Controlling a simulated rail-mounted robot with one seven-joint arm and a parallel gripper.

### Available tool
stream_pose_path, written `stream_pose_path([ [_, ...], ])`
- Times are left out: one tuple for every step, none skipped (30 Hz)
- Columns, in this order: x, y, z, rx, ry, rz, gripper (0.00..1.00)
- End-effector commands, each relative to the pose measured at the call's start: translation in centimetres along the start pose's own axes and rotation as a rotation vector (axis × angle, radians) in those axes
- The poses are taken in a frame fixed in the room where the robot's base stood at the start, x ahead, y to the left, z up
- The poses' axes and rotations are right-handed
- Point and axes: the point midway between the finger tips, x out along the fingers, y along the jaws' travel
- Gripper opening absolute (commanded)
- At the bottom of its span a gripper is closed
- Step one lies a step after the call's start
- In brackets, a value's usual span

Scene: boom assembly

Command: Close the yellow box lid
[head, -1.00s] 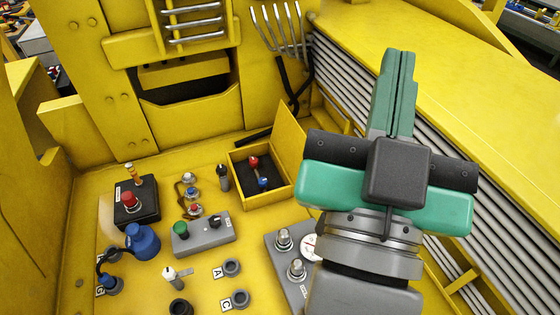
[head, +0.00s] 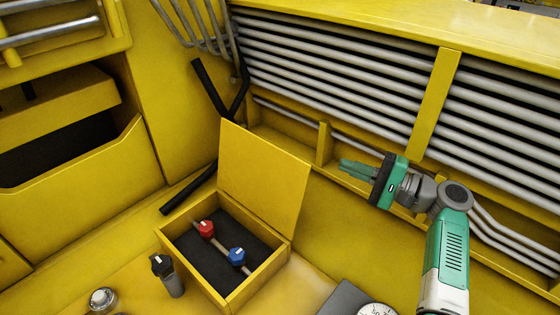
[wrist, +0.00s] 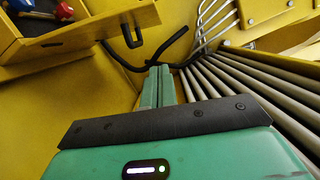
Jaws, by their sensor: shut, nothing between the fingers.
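The yellow box (head: 258,281) stands open in the head view, lower left of centre. Its yellow lid (head: 262,178) stands roughly upright at the back right edge. A red knob (head: 206,228) and a blue knob (head: 237,257) lie inside on a dark lining. My gripper (head: 343,167) is right of the lid, on its outer side, fingers pointing left toward it with a gap between. The wrist view shows the shut, empty fingers (wrist: 158,86).
Grey pipes (head: 330,75) line the yellow wall behind my gripper. Black bars (head: 208,90) lean in the corner behind the lid. A black-topped switch (head: 165,272) stands left of the box, and a gauge (head: 376,310) sits at the bottom edge.

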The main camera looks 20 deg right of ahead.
Motion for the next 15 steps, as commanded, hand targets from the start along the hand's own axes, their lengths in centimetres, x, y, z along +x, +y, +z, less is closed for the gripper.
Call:
stream_pose_path([
  [0.3,-0.1,0.1,-0.001,-0.001,0.001,0.0],
  [0.6,0.0,0.1,-0.001,-0.002,0.002,0.0],
  [1.1,0.0,0.1,-0.001,-0.003,0.002,0.0],
  [1.6,0.0,0.1,-0.001,-0.002,0.002,0.0],
  [2.1,0.1,0.1,0.0,-0.002,0.002,0.0],
  [3.0,0.1,0.1,0.0,-0.004,0.003,0.0],
  [3.7,0.1,0.1,-0.001,-0.004,0.003,0.0],
  [4.3,0.1,0.1,-0.002,-0.003,0.003,0.0],
  [5.2,0.2,0.1,-0.002,-0.003,0.004,0.0],
  [5.8,0.2,0.1,-0.002,-0.002,0.004,0.0],
  [6.4,0.2,0.1,-0.003,-0.003,0.004,0.0],
  [7.1,0.2,0.1,-0.002,-0.002,0.003,0.0],
  [7.7,0.2,0.1,-0.002,-0.001,0.003,0.0],
  [8.2,0.2,0.1,-0.001,-0.002,0.004,0.0],
  [9.0,0.2,0.1,-0.002,-0.003,0.005,0.0],
])
